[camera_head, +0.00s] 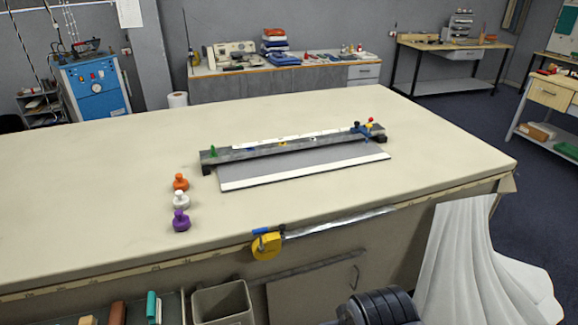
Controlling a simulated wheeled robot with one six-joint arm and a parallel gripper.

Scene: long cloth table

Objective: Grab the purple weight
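The purple weight (181,221) stands upright on the cream cloth table (110,195), close to its front edge. It has a round knob on top of a wider round base. A white weight (181,201) stands just behind it and an orange weight (181,182) behind that, in a short row. Nothing covers the purple weight. My gripper is not in view, so I cannot see whether it is open or shut.
A long grey metal bar tool (225,156) with a white-edged plate (300,174) lies right of the weights. A yellow tape dispenser (266,246) hangs at the front edge. An open bin (222,303) and shelf are below. The tabletop left of the weights is clear.

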